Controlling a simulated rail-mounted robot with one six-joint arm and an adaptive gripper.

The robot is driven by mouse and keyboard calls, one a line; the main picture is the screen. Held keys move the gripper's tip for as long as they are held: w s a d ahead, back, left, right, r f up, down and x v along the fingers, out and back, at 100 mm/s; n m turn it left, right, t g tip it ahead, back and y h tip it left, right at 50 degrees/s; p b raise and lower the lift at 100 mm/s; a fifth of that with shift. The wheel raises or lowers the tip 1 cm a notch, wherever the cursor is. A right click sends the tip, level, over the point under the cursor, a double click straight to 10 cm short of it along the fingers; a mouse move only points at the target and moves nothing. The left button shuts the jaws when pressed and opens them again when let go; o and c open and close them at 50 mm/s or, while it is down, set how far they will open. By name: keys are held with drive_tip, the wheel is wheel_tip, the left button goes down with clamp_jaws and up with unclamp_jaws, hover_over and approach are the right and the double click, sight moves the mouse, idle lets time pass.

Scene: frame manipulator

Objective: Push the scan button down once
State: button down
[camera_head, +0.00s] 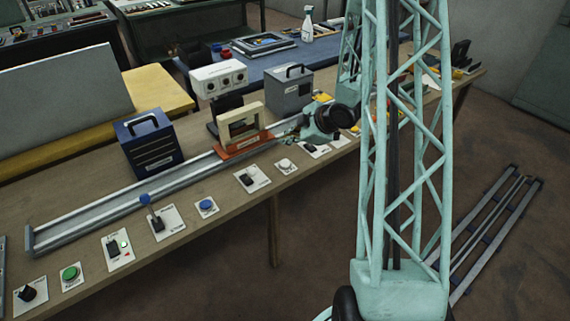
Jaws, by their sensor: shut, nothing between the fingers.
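Three push buttons on small white plates line the front of the long workbench: a green one (70,273), a blue one (206,206) and a white one (286,164). Their labels are too small to read, so I cannot tell which is the scan button. My gripper (290,134) is shut and empty. It is above the bench near the right part of the rail, beyond the white button in the picture and apart from it. My arm's dark wrist joint hides part of the bench behind it.
Levers and knobs on plates (166,221) stand between the buttons. A metal rail (110,205) runs along the bench, with an orange-based cream frame (240,127) on it. A dark blue box (151,143) and a grey box (290,91) stand behind. My lattice column hides part of the right side.

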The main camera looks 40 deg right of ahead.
drive_tip(key=shift+f, duration=0.15)
idle(0.4)
drive_tip(key=b, duration=0.4)
hover_over(285, 164)
drive_tip(key=shift+f, duration=3.15)
drive_tip(key=shift+f+b, duration=0.9)
drive_tip(key=shift+f, duration=0.2)
drive_tip(key=shift+f+b, duration=0.9)
drive_tip(key=shift+r, duration=0.25)
drive_tip(key=shift+r+p, duration=0.5)
drive_tip(key=shift+r, duration=0.1)
drive_tip(key=shift+r, duration=0.2)
drive_tip(key=shift+r+p, duration=1.55)
drive_tip(key=shift+r, duration=0.8)
